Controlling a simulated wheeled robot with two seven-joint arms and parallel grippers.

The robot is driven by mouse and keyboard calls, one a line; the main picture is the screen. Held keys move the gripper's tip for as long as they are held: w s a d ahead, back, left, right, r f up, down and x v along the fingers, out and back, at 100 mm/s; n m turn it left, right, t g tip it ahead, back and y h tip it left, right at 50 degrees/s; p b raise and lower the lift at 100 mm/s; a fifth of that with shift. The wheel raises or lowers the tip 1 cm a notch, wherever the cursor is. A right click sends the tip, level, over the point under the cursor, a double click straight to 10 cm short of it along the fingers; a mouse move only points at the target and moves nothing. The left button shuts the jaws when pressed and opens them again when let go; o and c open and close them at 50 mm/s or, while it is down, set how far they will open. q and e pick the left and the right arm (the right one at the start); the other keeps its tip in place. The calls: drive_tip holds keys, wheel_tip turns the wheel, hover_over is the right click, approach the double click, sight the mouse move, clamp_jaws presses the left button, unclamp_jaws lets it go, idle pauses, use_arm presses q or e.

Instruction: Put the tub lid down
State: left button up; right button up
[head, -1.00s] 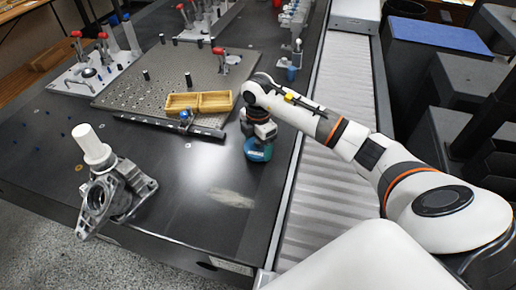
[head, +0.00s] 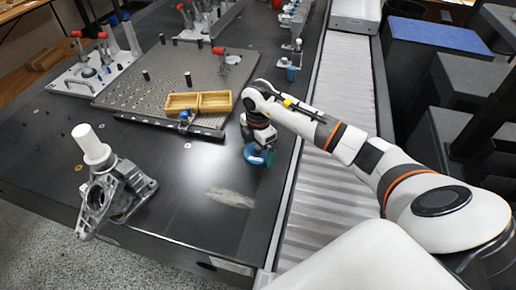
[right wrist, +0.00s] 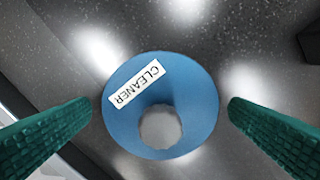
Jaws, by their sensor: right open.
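The tub lid (right wrist: 198,92) is a round blue piece with a white "CLEANER" label and a grey circle off its centre. In the head view the blue lid (head: 254,159) is low at the black table top, partly hidden by my right gripper (head: 261,152). In the right wrist view my right gripper (right wrist: 160,103) is open, with a green ridged finger on each side of the lid and visible gaps between. The lid appears to lie on the dark surface. My left gripper is not in view.
A metal casting (head: 108,193) with a white cylinder stands at the table's left front. A perforated plate (head: 150,92) carries a wooden tray (head: 198,103) behind the gripper. A roller conveyor (head: 335,90) runs along the right. The table between casting and gripper is clear.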

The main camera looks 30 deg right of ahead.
sight(258, 148)
wheel_tip(258, 148, up, 12)
drive_tip(key=shift+f, duration=0.2)
drive_tip(key=shift+f, duration=0.1)
idle(0.5)
